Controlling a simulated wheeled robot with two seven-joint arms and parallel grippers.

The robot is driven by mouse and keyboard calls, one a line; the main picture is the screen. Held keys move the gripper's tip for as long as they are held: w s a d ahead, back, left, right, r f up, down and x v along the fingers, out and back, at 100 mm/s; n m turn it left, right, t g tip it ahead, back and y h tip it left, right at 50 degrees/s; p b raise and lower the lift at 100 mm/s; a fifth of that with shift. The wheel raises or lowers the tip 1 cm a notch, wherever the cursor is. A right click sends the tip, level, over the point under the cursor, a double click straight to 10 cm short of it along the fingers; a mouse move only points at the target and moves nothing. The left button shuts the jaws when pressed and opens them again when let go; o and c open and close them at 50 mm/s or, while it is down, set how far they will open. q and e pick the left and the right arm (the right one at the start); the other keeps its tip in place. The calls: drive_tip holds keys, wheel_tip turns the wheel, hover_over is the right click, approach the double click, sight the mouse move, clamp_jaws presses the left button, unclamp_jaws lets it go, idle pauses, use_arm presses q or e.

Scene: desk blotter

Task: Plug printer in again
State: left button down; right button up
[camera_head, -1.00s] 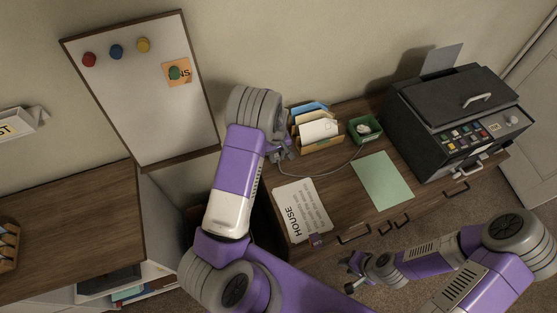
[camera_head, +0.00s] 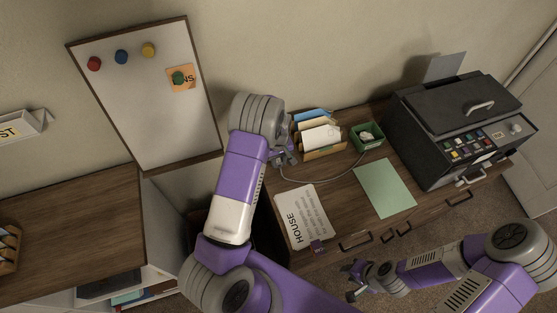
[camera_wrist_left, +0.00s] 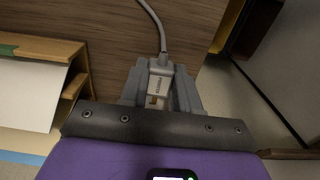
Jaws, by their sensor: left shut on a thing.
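The grey plug (camera_wrist_left: 158,85), with a small printed label, sits between the jaws of my left gripper (camera_wrist_left: 160,98) in the left wrist view. Its cable (camera_wrist_left: 157,28) runs up and away over the wood. In the head view my left gripper (camera_head: 285,156) is at the desk's left end, left of the letter holder; the plug is too small to make out there. The cable (camera_head: 330,177) curves across the desk towards the green tray. The black printer (camera_head: 440,130) stands at the desk's right end. My right gripper (camera_head: 350,282) looks open and empty in front of the desk. No socket is distinguishable.
A letter holder (camera_head: 322,150) with papers and a green tray (camera_head: 377,145) stand at the desk's back. A HOUSE sheet (camera_head: 303,210) and a green sheet (camera_head: 384,189) lie in front. A whiteboard (camera_head: 145,110) hangs behind a lower wooden surface (camera_head: 70,225) at left.

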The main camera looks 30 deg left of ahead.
use_arm(q)
drive_tip(key=shift+w+a+b, duration=0.45)
drive_tip(key=shift+w+a, duration=0.4)
drive_tip(key=shift+a, duration=0.15)
idle(0.7)
drive_tip(key=c, duration=0.7)
unclamp_jaws()
drive_tip(key=shift+c, duration=0.2)
drive_tip(key=shift+r+p, duration=0.7)
drive_tip(key=shift+r, duration=3.1)
